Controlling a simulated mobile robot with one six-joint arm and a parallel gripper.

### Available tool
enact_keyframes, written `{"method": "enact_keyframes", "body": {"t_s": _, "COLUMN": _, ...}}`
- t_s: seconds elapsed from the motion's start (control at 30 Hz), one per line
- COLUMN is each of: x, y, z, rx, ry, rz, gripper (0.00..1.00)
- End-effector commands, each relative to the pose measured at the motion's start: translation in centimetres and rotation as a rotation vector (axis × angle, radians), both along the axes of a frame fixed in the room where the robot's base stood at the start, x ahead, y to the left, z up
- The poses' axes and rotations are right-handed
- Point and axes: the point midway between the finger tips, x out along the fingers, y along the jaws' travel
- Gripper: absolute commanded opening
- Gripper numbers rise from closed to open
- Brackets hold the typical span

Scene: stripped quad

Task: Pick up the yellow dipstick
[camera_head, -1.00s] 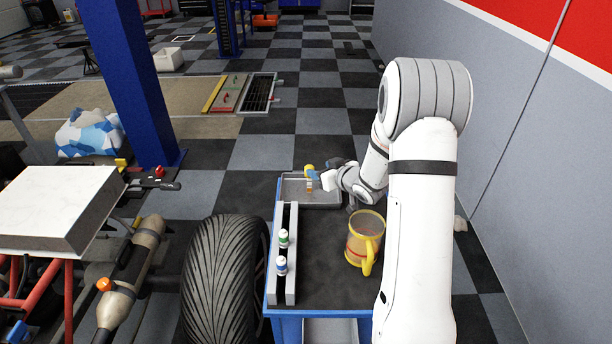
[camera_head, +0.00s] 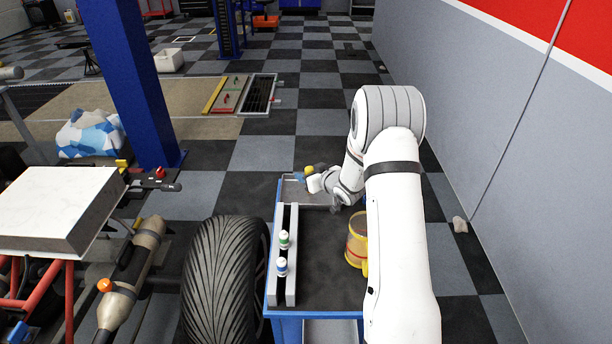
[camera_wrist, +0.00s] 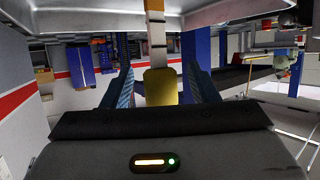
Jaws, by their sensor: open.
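The yellow dipstick (camera_head: 309,169) is at the grey tray on the far end of the cart; my gripper hides most of it in the head view. In the wrist view its yellow head (camera_wrist: 160,87) lies between the two blue fingers, with a pale, banded stem running up from it. My gripper (camera_head: 303,176) is open around the head, with a visible gap on each side in the wrist view (camera_wrist: 158,80).
The grey tray (camera_head: 290,193) is at the cart's far end. A yellow jug (camera_head: 355,240) is partly behind my arm. A tyre (camera_head: 222,280) stands left of the cart; a wall is right.

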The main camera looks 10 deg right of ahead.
Motion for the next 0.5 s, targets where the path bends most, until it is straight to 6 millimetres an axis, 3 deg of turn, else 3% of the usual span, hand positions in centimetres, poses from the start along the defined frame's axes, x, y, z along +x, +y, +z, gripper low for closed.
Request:
{"method": "enact_keyframes", "body": {"t_s": 0.07, "x": -0.02, "y": -0.03, "z": 0.00, "rx": 0.000, "ry": 0.000, "rz": 0.000, "gripper": 0.54}}
{"method": "enact_keyframes", "body": {"t_s": 0.5, "x": -0.04, "y": -0.08, "z": 0.02, "rx": 0.000, "ry": 0.000, "rz": -0.001, "gripper": 0.18}}
